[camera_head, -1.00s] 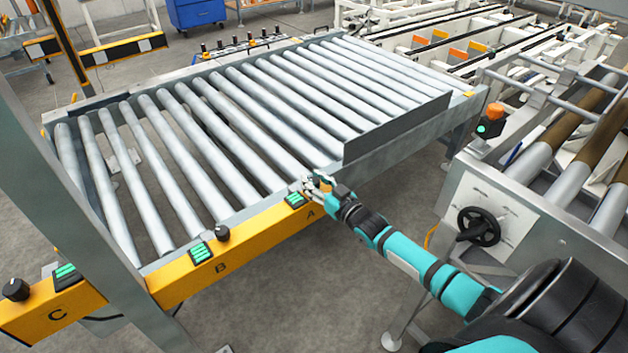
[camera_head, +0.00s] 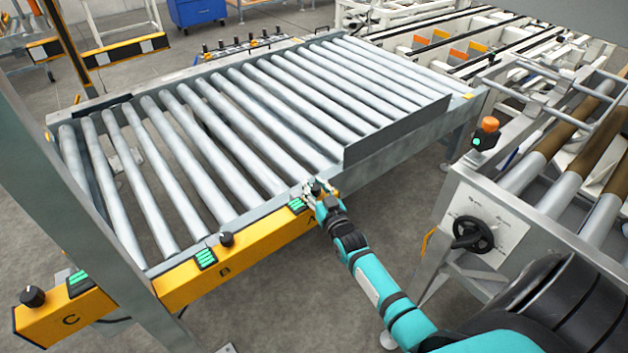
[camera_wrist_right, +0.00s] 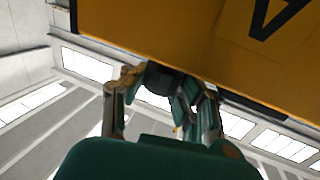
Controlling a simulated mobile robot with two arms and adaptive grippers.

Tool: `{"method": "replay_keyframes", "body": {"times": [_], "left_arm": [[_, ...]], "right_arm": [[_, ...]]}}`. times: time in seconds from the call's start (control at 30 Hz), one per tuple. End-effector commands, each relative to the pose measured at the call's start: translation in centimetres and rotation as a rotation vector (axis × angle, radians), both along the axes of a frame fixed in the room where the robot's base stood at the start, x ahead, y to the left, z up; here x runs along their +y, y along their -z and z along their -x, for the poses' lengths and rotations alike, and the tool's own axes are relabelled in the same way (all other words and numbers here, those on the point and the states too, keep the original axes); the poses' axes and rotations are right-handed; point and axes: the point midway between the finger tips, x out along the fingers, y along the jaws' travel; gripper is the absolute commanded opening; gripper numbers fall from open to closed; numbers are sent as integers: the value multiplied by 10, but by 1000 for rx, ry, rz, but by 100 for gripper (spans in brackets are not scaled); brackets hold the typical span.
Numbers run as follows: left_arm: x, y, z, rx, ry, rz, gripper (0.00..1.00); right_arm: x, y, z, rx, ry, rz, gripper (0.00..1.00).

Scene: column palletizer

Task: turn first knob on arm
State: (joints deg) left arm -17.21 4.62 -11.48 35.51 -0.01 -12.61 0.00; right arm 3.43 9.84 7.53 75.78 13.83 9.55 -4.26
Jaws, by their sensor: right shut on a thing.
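The yellow control bar (camera_head: 262,245) runs along the front edge of the roller table, with sections lettered A, B and C. My right gripper (camera_head: 316,192) is at section A and shut on the black knob (camera_head: 317,187) there. In the right wrist view, the gripper's fingers (camera_wrist_right: 165,95) stand on either side of the dark knob (camera_wrist_right: 160,76), under the yellow bar (camera_wrist_right: 190,40) with its letter A upside down. The fingers partly hide the knob. A second black knob (camera_head: 227,239) stands at B and a third (camera_head: 32,296) at C. My left gripper is not in view.
The roller table (camera_head: 395,144) lies behind the bar, with a grey side plate at right. A metal post (camera_head: 85,170) stands at left. At right is a machine with a black handwheel (camera_head: 474,233) and an orange-topped button box (camera_head: 486,134). Floor in front is open.

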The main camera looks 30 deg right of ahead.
Motion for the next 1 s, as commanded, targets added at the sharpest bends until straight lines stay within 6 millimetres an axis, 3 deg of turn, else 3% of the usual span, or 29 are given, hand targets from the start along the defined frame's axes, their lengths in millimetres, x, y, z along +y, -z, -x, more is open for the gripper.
{"method": "replay_keyframes", "body": {"times": [0.5, 0.53, 0.73, 1.0], "left_arm": [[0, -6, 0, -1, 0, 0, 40], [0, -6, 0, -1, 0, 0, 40], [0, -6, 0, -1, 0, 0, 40], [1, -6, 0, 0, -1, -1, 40]], "right_arm": [[0, 3, 2, 8, 72, 4, 0], [0, 3, 2, 8, 72, 4, 27], [0, 2, 1, 6, 71, 3, 54], [0, 2, 1, 4, 70, 1, 55]]}}
